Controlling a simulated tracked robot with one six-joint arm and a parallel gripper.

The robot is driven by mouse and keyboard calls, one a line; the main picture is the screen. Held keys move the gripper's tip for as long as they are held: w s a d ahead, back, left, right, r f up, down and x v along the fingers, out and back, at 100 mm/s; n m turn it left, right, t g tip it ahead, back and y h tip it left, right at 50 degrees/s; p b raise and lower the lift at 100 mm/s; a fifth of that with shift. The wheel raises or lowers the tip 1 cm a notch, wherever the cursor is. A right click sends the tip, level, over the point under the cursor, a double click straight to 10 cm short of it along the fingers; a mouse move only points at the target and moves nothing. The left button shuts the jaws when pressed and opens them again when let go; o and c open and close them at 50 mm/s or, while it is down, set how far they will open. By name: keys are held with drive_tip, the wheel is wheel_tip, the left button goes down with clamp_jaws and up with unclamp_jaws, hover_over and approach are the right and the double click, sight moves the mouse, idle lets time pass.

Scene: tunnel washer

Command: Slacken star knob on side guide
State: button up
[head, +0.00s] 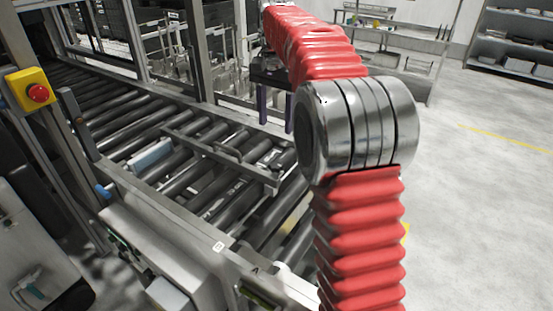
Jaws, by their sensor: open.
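A metal rail (222,157), which looks like the side guide, runs slantwise above the dark rollers of the conveyor (120,117). No star knob can be made out with certainty. A small blue part (103,190) sits on the near side of the frame at the left, too small to tell its shape. My arm, in a red ribbed sleeve with a bare metal joint, rises at the right of the rail and reaches away to the top. My gripper is not in view, and my arm hides part of the conveyor's right end.
A yellow box with a red button (38,93) stands on a post at the left. Metal uprights (196,50) rise along the conveyor's far side. Shelving (515,40) stands at the back right. The grey floor (480,200) at the right is clear.

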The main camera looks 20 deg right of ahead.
sight(276, 163)
wheel_tip(276, 163, down, 14)
drive_tip(key=shift+r, duration=0.1)
idle(0.6)
drive_tip(key=shift+c, duration=0.5)
drive_tip(key=c, duration=0.9)
